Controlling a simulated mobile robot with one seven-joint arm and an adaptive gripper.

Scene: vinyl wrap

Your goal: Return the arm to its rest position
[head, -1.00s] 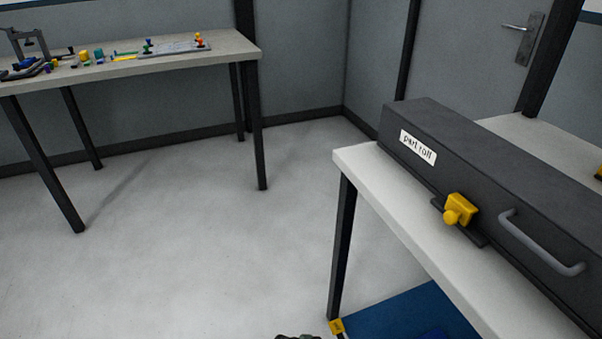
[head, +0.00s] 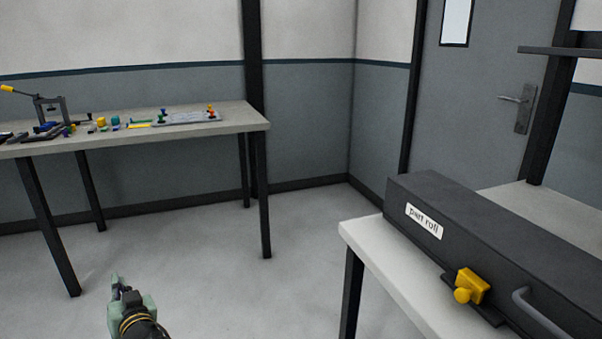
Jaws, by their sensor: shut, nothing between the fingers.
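My gripper (head: 118,284) shows at the lower left of the head view, at the end of my pale green and dark arm with yellow bands. It points up and away over the bare floor. Its fingers look closed, with nothing seen between them. It is apart from both tables. The rest of my arm is cut off by the bottom edge.
A dark case labelled "part roll" (head: 400,200) with a yellow latch (head: 472,286) and grey handle (head: 540,318) stands on the right table (head: 362,240). The left table (head: 240,117) holds several small coloured parts. The floor (head: 215,270) between is clear.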

